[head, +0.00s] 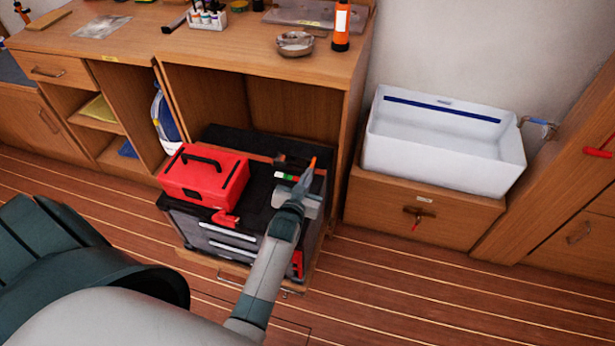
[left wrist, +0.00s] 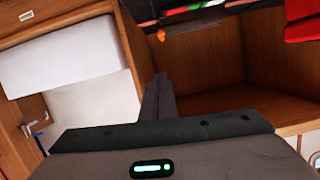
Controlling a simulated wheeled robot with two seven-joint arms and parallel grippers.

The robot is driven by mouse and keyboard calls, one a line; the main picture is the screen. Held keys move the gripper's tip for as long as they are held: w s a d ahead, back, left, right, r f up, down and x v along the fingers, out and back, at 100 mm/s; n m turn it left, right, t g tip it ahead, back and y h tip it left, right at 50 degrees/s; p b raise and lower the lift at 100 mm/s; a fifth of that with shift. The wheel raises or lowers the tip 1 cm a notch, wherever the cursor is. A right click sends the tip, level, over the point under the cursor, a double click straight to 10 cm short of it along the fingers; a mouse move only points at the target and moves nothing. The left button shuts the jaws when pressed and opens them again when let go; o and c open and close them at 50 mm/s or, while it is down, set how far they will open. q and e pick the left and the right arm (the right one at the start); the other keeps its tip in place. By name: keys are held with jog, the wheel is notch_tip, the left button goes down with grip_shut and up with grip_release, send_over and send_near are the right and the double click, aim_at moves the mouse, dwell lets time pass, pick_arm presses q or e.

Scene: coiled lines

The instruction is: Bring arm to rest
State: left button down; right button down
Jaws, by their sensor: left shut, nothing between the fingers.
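My left arm reaches up from the bottom of the head view. Its left gripper (head: 308,175) is over the right part of a black-topped tool cabinet (head: 258,200). In the left wrist view the left gripper's fingers (left wrist: 158,85) are together, with nothing held between them. A red toolbox (head: 205,175) sits on the cabinet top to the gripper's left, apart from it. Small tools lie on the top close behind the gripper; I cannot tell whether it touches them. My right gripper is in neither view.
A wooden workbench (head: 220,45) stands behind the cabinet, holding a flashlight (head: 341,25), a round metal dish (head: 295,43) and a bottle rack (head: 208,17). A white sink (head: 440,150) stands on a wooden cupboard at right. The plank floor (head: 420,295) in front is clear.

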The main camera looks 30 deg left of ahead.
pick_arm(q)
jog(key=shift+s+d, duration=0.1)
jog(key=shift+s, duration=0.25)
dwell(0.4)
